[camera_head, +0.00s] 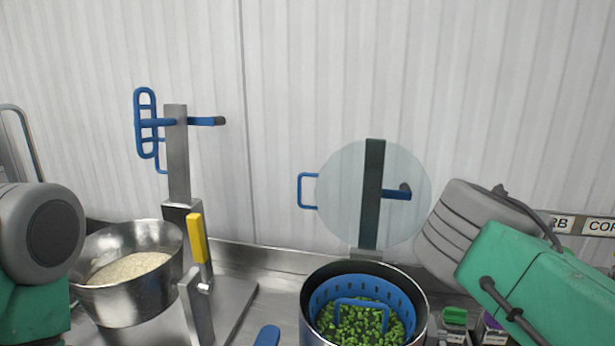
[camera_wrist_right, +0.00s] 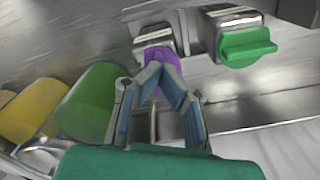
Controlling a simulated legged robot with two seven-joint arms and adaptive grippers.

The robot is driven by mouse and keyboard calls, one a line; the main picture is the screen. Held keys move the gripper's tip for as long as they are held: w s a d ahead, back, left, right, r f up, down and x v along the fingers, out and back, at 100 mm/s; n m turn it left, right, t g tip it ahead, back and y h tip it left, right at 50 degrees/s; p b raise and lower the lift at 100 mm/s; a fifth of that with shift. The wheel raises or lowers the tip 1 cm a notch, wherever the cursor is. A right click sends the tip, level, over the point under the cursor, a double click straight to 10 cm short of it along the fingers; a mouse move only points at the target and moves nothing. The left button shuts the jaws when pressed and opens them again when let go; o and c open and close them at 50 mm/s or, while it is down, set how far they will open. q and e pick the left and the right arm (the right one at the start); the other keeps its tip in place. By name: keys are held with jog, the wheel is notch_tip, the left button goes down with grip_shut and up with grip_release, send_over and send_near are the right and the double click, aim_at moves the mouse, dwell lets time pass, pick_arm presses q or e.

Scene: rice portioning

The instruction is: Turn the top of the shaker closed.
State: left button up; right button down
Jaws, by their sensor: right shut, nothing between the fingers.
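Two shakers stand side by side in the right wrist view: one with a purple top (camera_wrist_right: 162,66) and one with a green top (camera_wrist_right: 248,46). They also show at the bottom right of the head view, the green top (camera_head: 455,317) left of the purple top (camera_head: 491,321). Which one is meant cannot be told. My right gripper (camera_wrist_right: 156,70) is shut and empty, its fingertips meeting in front of the purple top and partly hiding it. Contact with it cannot be told. My left gripper is out of view; part of my left arm shows.
A steel bowl of rice (camera_head: 124,297) stands left. A pot (camera_head: 421,310) with a blue basket of peas stands left of the shakers. Green (camera_wrist_right: 92,100) and yellow (camera_wrist_right: 32,110) objects lie left of my right gripper in its wrist view. A wall rises behind.

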jog(key=c, duration=1.7)
grip_release()
jog(key=shift+r, duration=4.05)
jog(key=shift+s+f, duration=0.1)
